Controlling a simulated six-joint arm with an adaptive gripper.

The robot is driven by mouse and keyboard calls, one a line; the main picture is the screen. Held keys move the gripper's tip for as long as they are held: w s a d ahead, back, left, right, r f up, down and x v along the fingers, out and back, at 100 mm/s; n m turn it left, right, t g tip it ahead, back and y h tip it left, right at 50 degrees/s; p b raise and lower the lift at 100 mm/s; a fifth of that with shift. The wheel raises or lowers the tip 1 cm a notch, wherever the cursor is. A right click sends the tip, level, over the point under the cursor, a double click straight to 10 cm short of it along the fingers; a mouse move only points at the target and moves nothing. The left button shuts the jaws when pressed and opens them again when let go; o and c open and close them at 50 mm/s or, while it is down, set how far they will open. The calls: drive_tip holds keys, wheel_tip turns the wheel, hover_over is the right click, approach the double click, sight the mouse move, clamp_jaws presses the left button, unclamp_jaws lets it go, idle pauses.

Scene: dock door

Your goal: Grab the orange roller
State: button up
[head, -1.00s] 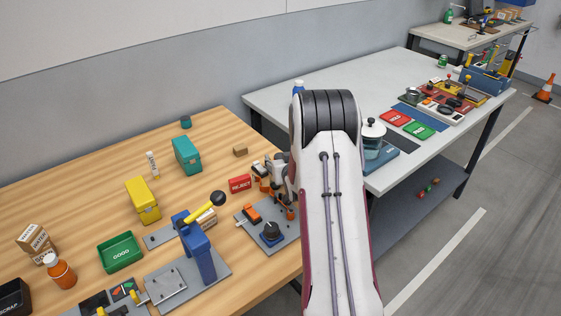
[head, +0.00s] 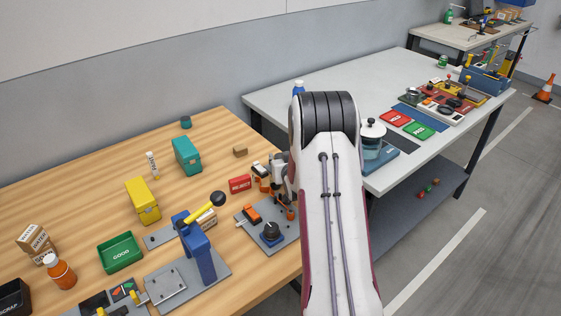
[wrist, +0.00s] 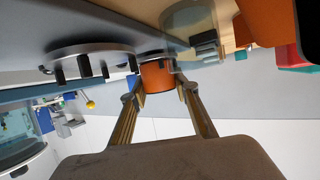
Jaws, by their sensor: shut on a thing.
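In the wrist view the orange roller (wrist: 158,76), a short orange cylinder, sits between the two fingertips of my gripper (wrist: 159,92). The fingers are shut on it, one on each side. In the head view my gripper (head: 276,182) is at the back right of the grey plate (head: 283,238), partly hidden behind my arm. Which of the orange patches there is the roller I cannot tell.
The grey plate carries an orange block (head: 252,214) and a black round knob (head: 271,232). A red box (head: 240,184) stands just left of my gripper. A blue stand with a yellow lever (head: 203,210) is further left. The wooden table's right edge is close.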

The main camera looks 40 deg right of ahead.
sight(280, 156)
drive_tip(key=shift+r, duration=0.15)
drive_tip(key=shift+r, duration=4.9)
